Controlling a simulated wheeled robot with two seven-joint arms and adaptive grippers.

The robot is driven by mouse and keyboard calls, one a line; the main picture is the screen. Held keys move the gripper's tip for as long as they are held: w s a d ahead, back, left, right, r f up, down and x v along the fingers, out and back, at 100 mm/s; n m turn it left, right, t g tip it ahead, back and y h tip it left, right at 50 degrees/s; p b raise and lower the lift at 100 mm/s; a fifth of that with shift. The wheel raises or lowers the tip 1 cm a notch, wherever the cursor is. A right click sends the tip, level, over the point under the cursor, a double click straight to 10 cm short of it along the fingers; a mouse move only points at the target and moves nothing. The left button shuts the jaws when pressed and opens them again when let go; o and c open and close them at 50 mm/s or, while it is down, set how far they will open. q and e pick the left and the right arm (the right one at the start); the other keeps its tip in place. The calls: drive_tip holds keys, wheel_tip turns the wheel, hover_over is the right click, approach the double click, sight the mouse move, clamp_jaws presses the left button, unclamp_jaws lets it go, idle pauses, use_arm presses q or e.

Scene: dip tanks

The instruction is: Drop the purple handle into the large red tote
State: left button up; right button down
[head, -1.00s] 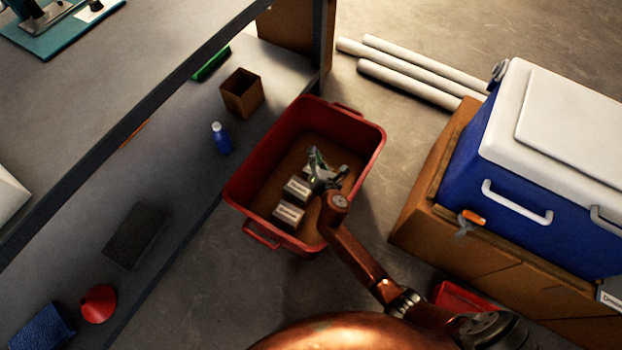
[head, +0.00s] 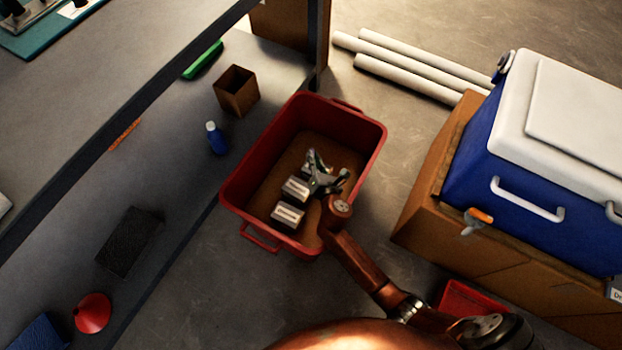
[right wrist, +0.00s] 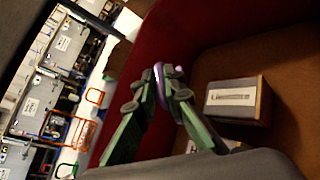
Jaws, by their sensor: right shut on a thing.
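The large red tote (head: 365,165) stands on the floor in the middle of the head view, with a brown inside and labelled boxes in it. My right gripper (head: 318,165) is over the tote's inside, above the boxes. In the right wrist view its fingers (right wrist: 160,84) are shut on the purple handle (right wrist: 158,80), of which only a small part shows between the fingertips. The handle is not clearly visible in the head view. The tote's red wall (right wrist: 190,25) shows behind the fingers in the right wrist view. My left gripper is not in view.
Small labelled boxes (head: 288,215) lie in the tote; one box (right wrist: 240,98) shows near my fingers. A shelf at left holds a brown bin (head: 237,91), a blue bottle (head: 216,139) and a red funnel (head: 92,313). A blue cooler (head: 470,165) stands right, with white pipes (head: 410,75) behind.

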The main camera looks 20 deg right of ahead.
drive_tip(key=c, duration=1.9)
unclamp_jaws()
drive_tip(key=shift+c, duration=0.2)
drive_tip(key=v, duration=1.2)
drive_tip(key=shift+a+f, duration=0.1)
drive_tip(key=shift+f, duration=0.05)
